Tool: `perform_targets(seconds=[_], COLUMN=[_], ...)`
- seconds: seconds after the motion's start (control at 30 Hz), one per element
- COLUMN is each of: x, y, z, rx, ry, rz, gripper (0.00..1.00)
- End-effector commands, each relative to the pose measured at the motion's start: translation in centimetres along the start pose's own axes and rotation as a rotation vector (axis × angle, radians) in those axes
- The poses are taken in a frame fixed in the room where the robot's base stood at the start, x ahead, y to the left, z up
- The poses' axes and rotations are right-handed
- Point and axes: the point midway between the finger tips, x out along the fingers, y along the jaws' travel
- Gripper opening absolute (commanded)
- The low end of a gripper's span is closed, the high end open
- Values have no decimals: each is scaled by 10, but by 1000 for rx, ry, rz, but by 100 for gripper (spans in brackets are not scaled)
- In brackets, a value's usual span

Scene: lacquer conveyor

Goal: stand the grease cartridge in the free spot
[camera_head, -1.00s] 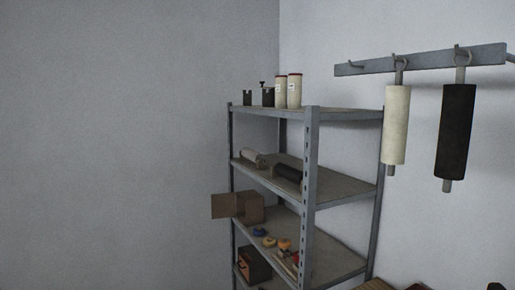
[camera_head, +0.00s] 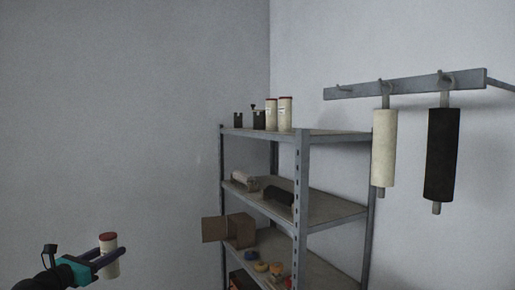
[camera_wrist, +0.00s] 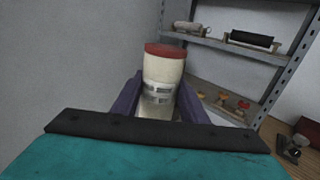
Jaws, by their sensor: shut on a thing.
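The grease cartridge (camera_head: 111,264) is a cream cylinder with a dark red cap. My gripper (camera_head: 106,246) is shut on it and holds it upright in the air at the lower left of the head view, left of the shelf rack and apart from it. In the wrist view the cartridge (camera_wrist: 162,72) stands between the two purple fingers, its lower end partly hidden. Two similar cream cartridges (camera_head: 271,113) (camera_head: 285,113) stand side by side on the top shelf (camera_head: 335,133), with two dark holders (camera_head: 239,120) (camera_head: 259,119) to their left. I cannot tell which spot is free.
The grey metal rack (camera_head: 302,200) has lower shelves with rollers (camera_head: 279,196), an open cardboard box (camera_head: 238,230) and small coloured items (camera_head: 260,267). A wall rail (camera_head: 410,85) at the right carries a cream roller (camera_head: 383,148) and a black roller (camera_head: 441,153). The left wall is bare.

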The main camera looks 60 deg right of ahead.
Motion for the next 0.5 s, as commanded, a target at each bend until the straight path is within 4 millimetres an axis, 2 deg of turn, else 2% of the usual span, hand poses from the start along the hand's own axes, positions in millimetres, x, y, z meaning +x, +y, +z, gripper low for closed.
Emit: perform_targets(seconds=[0.03, 0.1, 0.27, 0.5], x=[17, 36, 78, 135], y=[-3, -11, -33, -74], z=[17, 36, 80, 148], rx=[4, 5, 7, 11], ry=[-2, -2, 1, 1], rz=[-22, -48, -106, -188], gripper=[8, 8, 8, 8])
